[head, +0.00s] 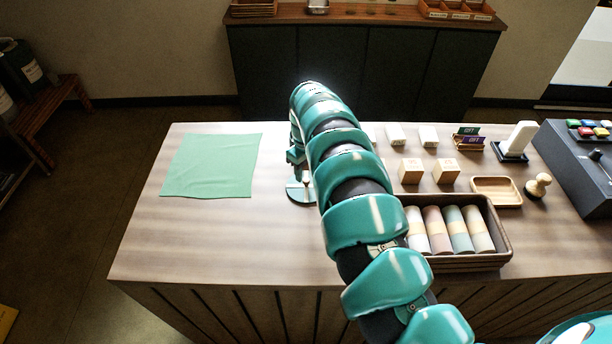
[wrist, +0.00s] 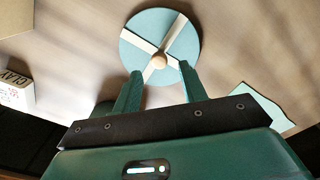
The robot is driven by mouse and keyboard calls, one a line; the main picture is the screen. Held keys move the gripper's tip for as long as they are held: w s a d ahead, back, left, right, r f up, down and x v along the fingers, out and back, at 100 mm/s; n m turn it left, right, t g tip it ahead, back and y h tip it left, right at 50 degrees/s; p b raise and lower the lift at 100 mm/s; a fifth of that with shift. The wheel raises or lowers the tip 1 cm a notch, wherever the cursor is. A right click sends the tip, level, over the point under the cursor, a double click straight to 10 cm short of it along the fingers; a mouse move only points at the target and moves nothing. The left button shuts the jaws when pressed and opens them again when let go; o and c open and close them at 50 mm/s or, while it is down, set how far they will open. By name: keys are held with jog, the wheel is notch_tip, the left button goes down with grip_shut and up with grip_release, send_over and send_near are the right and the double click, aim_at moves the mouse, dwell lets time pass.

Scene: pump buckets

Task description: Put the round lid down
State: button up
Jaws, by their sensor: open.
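The round lid (wrist: 140,32) is a flat teal disc with pale crossing strips and a round wooden knob (wrist: 159,62) at its centre. In the head view the lid (head: 297,193) appears to lie flat on the wooden counter, partly hidden by my arm. My gripper (wrist: 160,73) is open, with its fingertips on either side of the knob and a gap showing between. In the head view my gripper (head: 296,158) is over the lid and mostly hidden behind the arm. Whether a finger touches the lid is not clear.
A green cloth (head: 210,165) lies on the counter (head: 225,235) to the left. To the right are a wooden tray (head: 470,262) of coloured rolls, wooden blocks (head: 411,171), a small tray (head: 497,191), a stamp (head: 537,185) and a dark till (head: 580,160). The counter's front left is clear.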

aim_at(305, 180)
notch_tip(305, 180, up, 9)
jog(key=shift+f+b, duration=0.15)
jog(key=shift+b, duration=0.3)
jog(key=shift+s, duration=0.1)
dwell(0.5)
